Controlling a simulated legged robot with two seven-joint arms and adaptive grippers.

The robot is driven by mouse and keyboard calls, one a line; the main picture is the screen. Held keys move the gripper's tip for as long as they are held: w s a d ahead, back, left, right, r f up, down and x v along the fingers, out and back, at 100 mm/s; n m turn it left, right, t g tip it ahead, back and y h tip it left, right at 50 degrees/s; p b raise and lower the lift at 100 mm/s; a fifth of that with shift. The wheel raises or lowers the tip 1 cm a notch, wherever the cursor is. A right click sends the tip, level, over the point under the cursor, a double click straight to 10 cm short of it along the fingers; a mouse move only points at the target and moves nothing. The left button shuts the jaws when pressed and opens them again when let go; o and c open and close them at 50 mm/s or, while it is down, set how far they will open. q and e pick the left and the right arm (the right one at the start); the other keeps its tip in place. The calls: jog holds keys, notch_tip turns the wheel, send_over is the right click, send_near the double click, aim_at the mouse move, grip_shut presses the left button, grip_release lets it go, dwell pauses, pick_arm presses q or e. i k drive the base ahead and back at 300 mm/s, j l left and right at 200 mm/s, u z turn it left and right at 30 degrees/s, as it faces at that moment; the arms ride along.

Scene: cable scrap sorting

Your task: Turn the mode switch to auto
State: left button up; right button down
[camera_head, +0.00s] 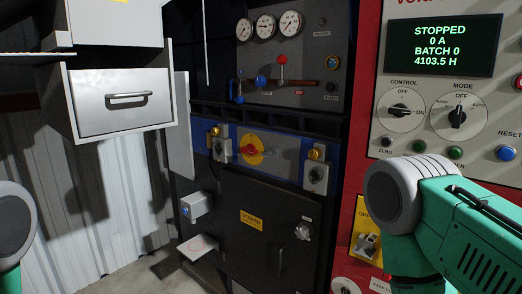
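The mode switch (457,116) is a black knob on a round white dial on the control panel at the right. Its dial is marked HAND, OFF and AUTO, and the knob stands about upright, toward OFF. The display (443,45) above it reads STOPPED, 0 A, BATCH 0, 4103.5 H. My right arm, green with a grey rounded joint, is in front of the panel's lower part, below the switch; its gripper is out of view. Only a grey and green piece of my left arm shows at the lower left edge; its gripper is out of view.
The control switch (399,110) sits left of the mode switch. Below are a green button (419,146) and a blue reset button (505,153); a red button (518,82) is at the right edge. A dark machine with gauges (265,27) and a yellow-red rotary switch (250,149) stands left.

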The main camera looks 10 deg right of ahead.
aim_at(458, 116)
jog(key=z, duration=1.65)
